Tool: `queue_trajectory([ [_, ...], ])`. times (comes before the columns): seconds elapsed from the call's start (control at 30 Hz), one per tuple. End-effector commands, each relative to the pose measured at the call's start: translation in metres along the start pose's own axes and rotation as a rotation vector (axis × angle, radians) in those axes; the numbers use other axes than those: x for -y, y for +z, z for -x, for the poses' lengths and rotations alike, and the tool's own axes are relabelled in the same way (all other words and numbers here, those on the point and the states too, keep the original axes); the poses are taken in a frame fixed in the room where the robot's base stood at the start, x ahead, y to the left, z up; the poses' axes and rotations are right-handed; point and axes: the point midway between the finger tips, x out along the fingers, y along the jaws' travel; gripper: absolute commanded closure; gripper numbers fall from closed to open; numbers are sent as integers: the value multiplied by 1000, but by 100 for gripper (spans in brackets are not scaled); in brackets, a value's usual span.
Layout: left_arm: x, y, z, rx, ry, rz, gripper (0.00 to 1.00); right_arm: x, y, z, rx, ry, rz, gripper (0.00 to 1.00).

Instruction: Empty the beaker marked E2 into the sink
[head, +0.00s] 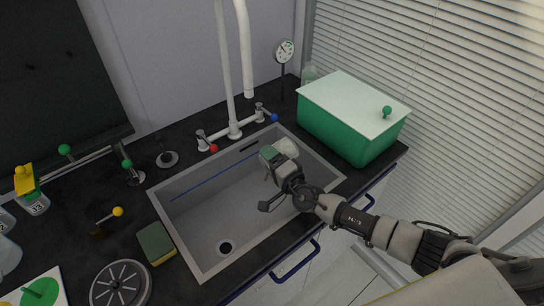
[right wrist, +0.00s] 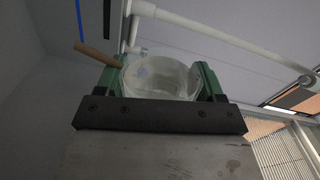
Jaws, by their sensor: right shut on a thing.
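My right gripper (head: 276,158) is over the right part of the grey sink (head: 190,238). It is shut on a clear, whitish beaker (head: 287,147). In the right wrist view the beaker (right wrist: 160,78) sits between the two green finger pads of the gripper (right wrist: 160,88). I cannot read a mark on it, and I cannot tell its exact tilt or whether liquid is in it. The sink has a round drain (head: 225,247) near its front left. My left gripper is not in view.
A white faucet (head: 233,130) with red and blue taps stands behind the sink. A green box with a pale lid (head: 352,103) is at the right. A sponge (head: 156,243), a round grated disc (head: 120,285) and bottle 13 (head: 38,206) are at the left.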

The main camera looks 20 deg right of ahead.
Motion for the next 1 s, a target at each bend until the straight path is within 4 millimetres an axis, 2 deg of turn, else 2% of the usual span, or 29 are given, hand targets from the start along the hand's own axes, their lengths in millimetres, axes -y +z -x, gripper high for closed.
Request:
queue_trajectory([
  [0.4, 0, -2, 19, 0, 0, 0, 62, 7, 6, 0, 0, -1, 139, 75],
  [1.0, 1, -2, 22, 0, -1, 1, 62, 6, 8, 0, 0, -1, 176, 75],
])
